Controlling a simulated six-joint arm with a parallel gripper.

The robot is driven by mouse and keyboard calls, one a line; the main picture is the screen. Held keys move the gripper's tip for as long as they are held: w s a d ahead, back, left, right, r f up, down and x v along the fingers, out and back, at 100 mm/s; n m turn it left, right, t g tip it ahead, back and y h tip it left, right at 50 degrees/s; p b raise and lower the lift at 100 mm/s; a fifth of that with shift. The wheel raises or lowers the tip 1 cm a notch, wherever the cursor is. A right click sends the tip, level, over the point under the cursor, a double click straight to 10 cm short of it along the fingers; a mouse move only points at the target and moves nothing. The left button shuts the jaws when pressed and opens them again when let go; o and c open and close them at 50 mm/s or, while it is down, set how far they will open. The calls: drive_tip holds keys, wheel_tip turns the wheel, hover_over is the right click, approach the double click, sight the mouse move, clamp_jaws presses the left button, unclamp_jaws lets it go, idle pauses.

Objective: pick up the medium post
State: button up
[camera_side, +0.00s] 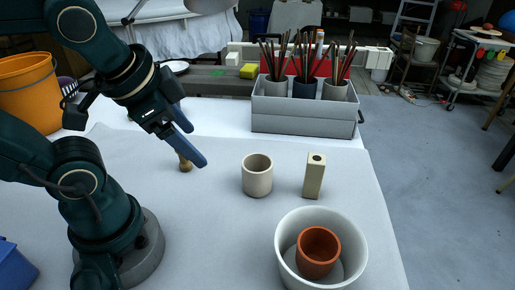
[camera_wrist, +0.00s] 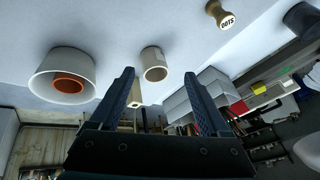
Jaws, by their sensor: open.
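A beige square post (camera_side: 314,176) with a round hole in its top stands upright on the pale work surface, right of a beige cup. In the wrist view the post (camera_wrist: 137,99) shows just right of the left finger, which may hide part of it. My gripper (camera_side: 194,143) is open and empty, in the air left of the cup and well apart from the post. Its two dark fingers also show in the wrist view (camera_wrist: 160,77), spread apart.
The beige cup (camera_side: 257,177) stands between my gripper and the post. A white bowl (camera_side: 351,239) holding a terracotta pot (camera_side: 318,252) is in front. A wooden stamp (camera_side: 185,164) is below my fingers. A grey box (camera_side: 303,124) with brush pots stands behind.

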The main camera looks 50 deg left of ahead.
drive_tip(key=w+a+r+m+g+y, duration=0.1)
drive_tip(key=w+a+r+m+y, duration=0.1)
drive_tip(key=w+a+m+y, duration=0.45)
drive_tip(key=m+t+y, duration=0.2)
drive_tip(key=m+t, duration=0.2)
drive_tip(key=m, duration=1.1)
hover_over(317, 159)
drive_tip(key=s+a, duration=0.2)
drive_tip(key=s, duration=0.3)
wheel_tip(317, 159, down, 3)
drive_tip(key=d+f+m+t+h, duration=0.1)
drive_tip(key=d+f+m+t, duration=0.1)
drive_tip(key=d+f+m, duration=0.3)
drive_tip(key=shift+n, duration=0.75)
drive_tip(key=w+f, duration=0.1)
drive_tip(key=w+a+f, duration=0.2)
drive_tip(key=w, duration=0.1)
drive_tip(key=shift+a, duration=0.1)
drive_tip(key=shift+f+x, duration=0.15)
drive_tip(key=shift+x, duration=1.2)
drive_tip(key=shift+f+x, duration=0.15)
drive_tip(key=shift+x, duration=1.25)
drive_tip(key=shift+s, duration=0.1)
clamp_jaws()
